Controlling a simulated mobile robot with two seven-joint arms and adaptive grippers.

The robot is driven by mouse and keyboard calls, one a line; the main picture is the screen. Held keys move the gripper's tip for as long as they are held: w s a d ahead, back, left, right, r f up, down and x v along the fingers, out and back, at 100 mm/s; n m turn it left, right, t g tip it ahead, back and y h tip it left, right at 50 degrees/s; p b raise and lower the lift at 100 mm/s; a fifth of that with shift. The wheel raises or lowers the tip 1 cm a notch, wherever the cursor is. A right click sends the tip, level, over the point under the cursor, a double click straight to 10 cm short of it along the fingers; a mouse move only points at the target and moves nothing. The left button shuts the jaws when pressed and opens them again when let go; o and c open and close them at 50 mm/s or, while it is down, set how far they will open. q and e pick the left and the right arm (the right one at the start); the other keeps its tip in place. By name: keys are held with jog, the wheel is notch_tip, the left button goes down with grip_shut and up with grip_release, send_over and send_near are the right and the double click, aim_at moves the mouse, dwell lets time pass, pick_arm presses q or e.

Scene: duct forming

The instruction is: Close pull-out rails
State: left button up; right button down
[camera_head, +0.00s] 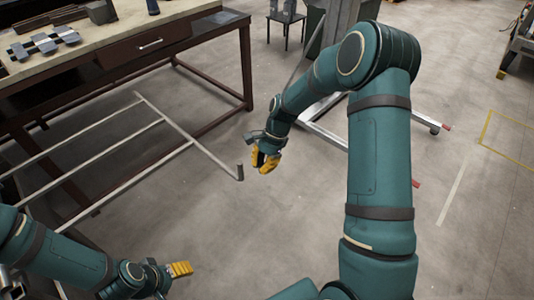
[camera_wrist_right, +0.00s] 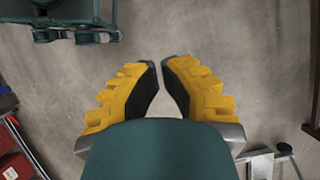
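The pull-out rails are long, thin grey bars (camera_head: 120,144) that stick out low from under the workbench at left. A crossbar (camera_head: 185,132) joins their outer ends, and a short dark upright post (camera_head: 240,172) stands at its near end. My right gripper (camera_head: 264,162) hangs just right of that post, apart from it. In the right wrist view its yellow fingers (camera_wrist_right: 162,72) slant together, with an empty gap between the dark pads. My left gripper (camera_head: 181,269) is low in the head view, near the rails' front side; its finger gap is not clear.
The workbench (camera_head: 185,10) has a brown drawer (camera_head: 148,45) and metal parts (camera_head: 45,43) on top. A grey metal stand (camera_head: 322,115) with floor legs is behind my right arm. A small dark stool (camera_head: 286,22) stands farther back. The floor around the crossbar is clear.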

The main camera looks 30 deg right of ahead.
pick_arm(q)
jog(key=shift+f, duration=0.15)
pick_arm(e)
jog(key=shift+s+a, duration=0.25)
jog(key=shift+a, duration=0.8)
jog(key=shift+s+a, duration=0.25)
jog(key=shift+a, duration=0.75)
jog(key=shift+a, duration=0.1)
